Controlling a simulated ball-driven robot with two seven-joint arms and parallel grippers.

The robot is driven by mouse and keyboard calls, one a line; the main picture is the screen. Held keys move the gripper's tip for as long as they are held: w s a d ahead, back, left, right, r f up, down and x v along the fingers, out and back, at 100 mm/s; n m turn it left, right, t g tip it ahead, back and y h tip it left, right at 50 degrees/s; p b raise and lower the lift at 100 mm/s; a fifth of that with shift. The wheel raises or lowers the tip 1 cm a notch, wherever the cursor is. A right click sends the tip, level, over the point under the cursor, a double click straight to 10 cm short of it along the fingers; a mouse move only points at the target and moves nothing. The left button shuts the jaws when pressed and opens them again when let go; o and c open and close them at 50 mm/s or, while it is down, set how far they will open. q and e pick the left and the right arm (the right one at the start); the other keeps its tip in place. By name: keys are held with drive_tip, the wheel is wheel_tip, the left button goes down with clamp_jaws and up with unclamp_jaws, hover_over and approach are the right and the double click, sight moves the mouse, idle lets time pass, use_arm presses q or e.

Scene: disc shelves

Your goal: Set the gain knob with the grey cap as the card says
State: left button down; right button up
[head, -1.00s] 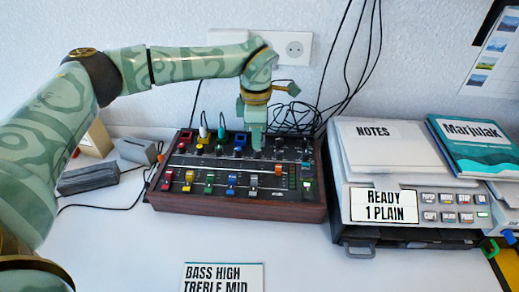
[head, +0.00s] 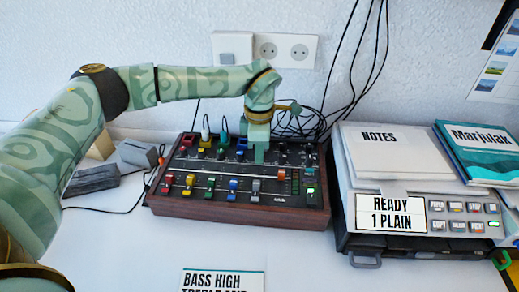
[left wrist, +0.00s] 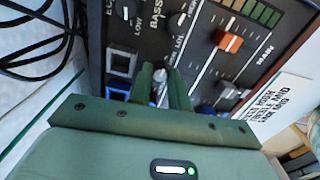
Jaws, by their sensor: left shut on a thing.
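The mixer (head: 240,211) with wooden sides stands on the table in the middle of the head view. My left gripper (head: 259,160) points down onto its upper right part. In the left wrist view its two fingers (left wrist: 160,76) are shut around a small knob with a pale grey cap (left wrist: 159,74). The fingers hide most of this knob, and I cannot tell its pointer's direction. The card (head: 222,281) at the bottom edge reads BASS HIGH; its second line is cut off. The card also shows in the left wrist view (left wrist: 284,103), too small to read surely. My right gripper is out of view.
Coloured slider caps, such as an orange one (left wrist: 228,41), and dark knobs (left wrist: 178,22) sit close around the fingers. Cables (head: 300,122) lie behind the mixer. A device with papers (head: 395,155) stands at the right.

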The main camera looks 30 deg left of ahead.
use_arm(q)
drive_tip(key=shift+r+n+p, duration=0.2)
drive_tip(key=shift+n+p, duration=0.1)
drive_tip(key=shift+p, duration=0.2)
drive_tip(key=n+p, duration=0.8)
drive_tip(key=p, duration=0.1)
drive_tip(key=shift+d+r+n, duration=0.1)
drive_tip(key=shift+r+n, duration=0.05)
drive_tip(key=shift+n, duration=0.15)
drive_tip(key=n+p, duration=0.4)
drive_tip(key=n, duration=0.1)
drive_tip(key=shift+f+n+p, duration=0.15)
drive_tip(key=shift+n+p, duration=0.6)
drive_tip(key=shift+n, duration=0.65)
drive_tip(key=shift+f+n+p, duration=0.1)
drive_tip(key=shift+n+p, duration=0.65)
drive_tip(key=shift+n, duration=0.65)
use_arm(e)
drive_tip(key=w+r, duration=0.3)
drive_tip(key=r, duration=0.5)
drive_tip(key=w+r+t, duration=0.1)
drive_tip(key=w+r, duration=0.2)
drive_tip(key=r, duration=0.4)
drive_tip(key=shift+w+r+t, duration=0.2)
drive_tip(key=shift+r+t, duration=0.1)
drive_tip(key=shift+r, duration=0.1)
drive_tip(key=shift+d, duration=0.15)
use_arm(q)
drive_tip(key=c, duration=1.6)
unclamp_jaws()
